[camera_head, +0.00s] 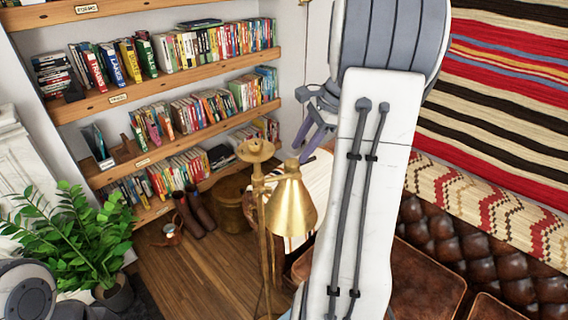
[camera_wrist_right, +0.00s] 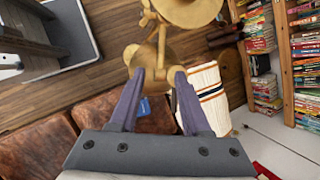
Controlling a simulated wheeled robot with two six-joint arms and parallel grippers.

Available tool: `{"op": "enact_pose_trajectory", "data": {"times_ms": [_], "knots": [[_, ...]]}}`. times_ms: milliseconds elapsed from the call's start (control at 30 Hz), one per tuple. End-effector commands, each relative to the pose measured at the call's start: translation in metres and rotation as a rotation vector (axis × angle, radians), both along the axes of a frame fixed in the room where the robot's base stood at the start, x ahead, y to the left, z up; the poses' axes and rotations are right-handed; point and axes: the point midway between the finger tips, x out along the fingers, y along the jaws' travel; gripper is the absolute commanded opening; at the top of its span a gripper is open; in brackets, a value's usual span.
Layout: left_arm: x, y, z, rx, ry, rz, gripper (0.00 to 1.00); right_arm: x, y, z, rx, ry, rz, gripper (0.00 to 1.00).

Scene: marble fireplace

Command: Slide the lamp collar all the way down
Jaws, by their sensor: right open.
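A brass floor lamp (camera_head: 292,208) stands in the middle of the head view, with a cone shade, an upright pole and a flared cup on top. In the right wrist view the brass lamp (camera_wrist_right: 148,22) lies just beyond my fingertips, with its pole running roughly in line with the gap. I cannot tell which brass part is the collar. My right gripper (camera_head: 303,150) is open and empty, above and slightly right of the shade in the head view. Its two purple fingers (camera_wrist_right: 158,74) are spread apart in the wrist view, with no visible contact. My left gripper is out of view.
A bookshelf (camera_head: 165,83) stands behind the lamp. A white striped cylinder (camera_wrist_right: 205,95) stands close by. A brown leather seat (camera_head: 425,275) is at the right, and a potted plant (camera_head: 65,235) at the left. Wooden floor (camera_head: 190,270) lies open left of the lamp.

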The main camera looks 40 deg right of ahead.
Motion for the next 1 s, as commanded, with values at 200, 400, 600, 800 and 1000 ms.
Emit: {"op": "enact_pose_trajectory", "data": {"times_ms": [200, 400, 600, 800, 1000], "knots": [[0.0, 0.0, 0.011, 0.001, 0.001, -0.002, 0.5, 0.012, 0.013, -0.038, 0.006, 0.005, 0.003, 0.47], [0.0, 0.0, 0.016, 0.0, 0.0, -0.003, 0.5, 0.022, 0.021, -0.065, 0.003, 0.003, 0.002, 0.47], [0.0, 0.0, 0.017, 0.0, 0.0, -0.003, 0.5, 0.026, 0.026, -0.076, 0.0, 0.002, 0.005, 0.47], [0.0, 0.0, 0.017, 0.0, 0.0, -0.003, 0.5, 0.026, 0.026, -0.076, -0.001, 0.001, 0.004, 0.47], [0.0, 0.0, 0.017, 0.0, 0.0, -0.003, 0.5, 0.026, 0.026, -0.076, -0.001, 0.001, 0.004, 0.0]]}}
